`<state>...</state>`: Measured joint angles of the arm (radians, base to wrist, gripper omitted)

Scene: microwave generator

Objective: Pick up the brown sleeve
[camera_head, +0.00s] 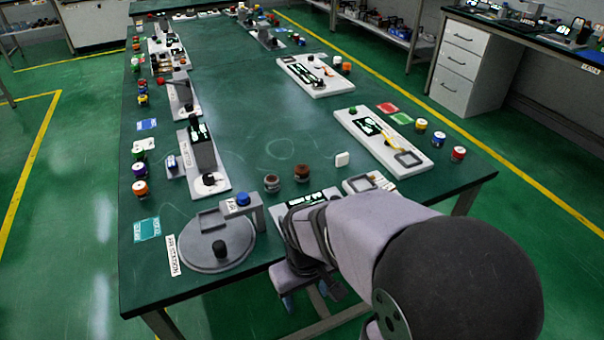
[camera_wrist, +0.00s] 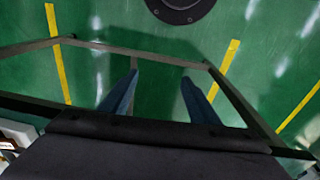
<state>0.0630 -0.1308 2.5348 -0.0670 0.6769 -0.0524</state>
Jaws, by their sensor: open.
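My gripper (camera_head: 311,296) hangs at the table's front edge, nearer the camera than both pieces and partly hidden by my arm. In the wrist view, its two blue fingers (camera_wrist: 160,78) are spread apart with nothing between them. Neither brown piece shows in the wrist view.
A grey round fixture (camera_head: 213,249) with a blue knob stands front left. A white board (camera_head: 384,139) with several coloured jars lies farther right. The table's middle is clear. Below my gripper is green floor (camera_wrist: 160,60).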

